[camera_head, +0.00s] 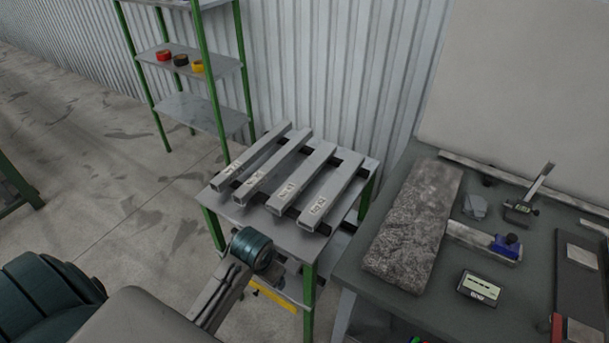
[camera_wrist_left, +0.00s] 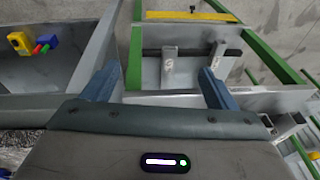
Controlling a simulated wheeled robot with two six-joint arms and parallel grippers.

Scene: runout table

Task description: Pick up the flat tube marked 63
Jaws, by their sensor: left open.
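Several flat grey metal tubes lie side by side on a small green-legged table (camera_head: 284,238) in the head view, across dark strips, with white labels near their close ends. The labels are too small to read, so I cannot tell which tube is marked 63. In the left wrist view, a labelled tube (camera_wrist_left: 169,66) and another tube (camera_wrist_left: 215,58) show beyond the fingers. My left gripper (camera_wrist_left: 160,72) is open, with its two blue fingers apart and nothing held between them. In the head view my left wrist is at the table's front edge; the fingers are hidden there.
A grey bench stands right, with a rough stone slab (camera_head: 415,226), a small display box (camera_head: 480,288) and measuring tools. A green shelf rack (camera_head: 188,108) with tape rolls stands at the back left. A yellow item (camera_head: 273,296) lies low under the small table.

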